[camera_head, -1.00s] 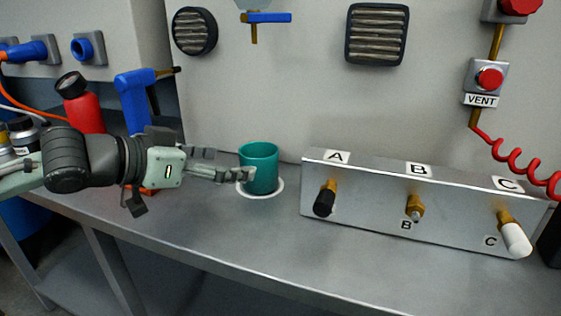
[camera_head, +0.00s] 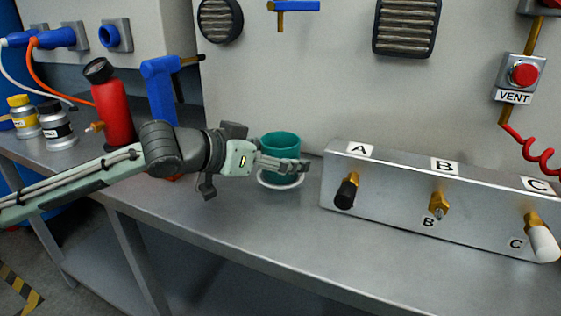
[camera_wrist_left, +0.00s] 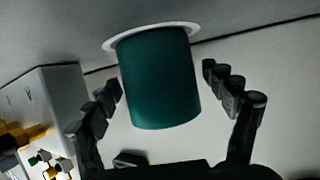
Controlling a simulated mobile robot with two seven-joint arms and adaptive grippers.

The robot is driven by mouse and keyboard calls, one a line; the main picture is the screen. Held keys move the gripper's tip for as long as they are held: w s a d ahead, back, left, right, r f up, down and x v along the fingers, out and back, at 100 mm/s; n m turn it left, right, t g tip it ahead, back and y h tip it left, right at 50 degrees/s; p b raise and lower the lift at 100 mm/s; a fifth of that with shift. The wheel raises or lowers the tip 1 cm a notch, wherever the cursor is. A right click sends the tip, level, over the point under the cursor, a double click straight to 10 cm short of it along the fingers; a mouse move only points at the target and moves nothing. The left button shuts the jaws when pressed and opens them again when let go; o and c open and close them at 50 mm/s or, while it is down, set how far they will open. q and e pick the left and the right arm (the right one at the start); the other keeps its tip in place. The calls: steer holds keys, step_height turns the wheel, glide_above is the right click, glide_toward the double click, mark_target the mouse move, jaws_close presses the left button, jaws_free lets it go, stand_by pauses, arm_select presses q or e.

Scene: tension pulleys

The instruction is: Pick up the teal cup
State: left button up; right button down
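The teal cup (camera_head: 280,146) stands upright on a white saucer-like disc (camera_head: 268,184) on the metal bench, in front of the wall. In the left wrist view the cup (camera_wrist_left: 157,80) sits between the two spread fingers of my left gripper (camera_wrist_left: 168,95). Gaps show between the cup and both fingers. In the head view my left gripper (camera_head: 284,165) reaches in from the left, and its near finger covers the lower part of the cup. My right gripper is in neither view.
A metal block (camera_head: 400,199) with fittings marked A, B and C stands right of the cup. A red bottle (camera_head: 111,110) and a blue tool (camera_head: 160,90) stand left, behind my arm. The bench front (camera_head: 240,235) is clear.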

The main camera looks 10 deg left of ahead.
arm_select(q)
steer(key=c, duration=1.3)
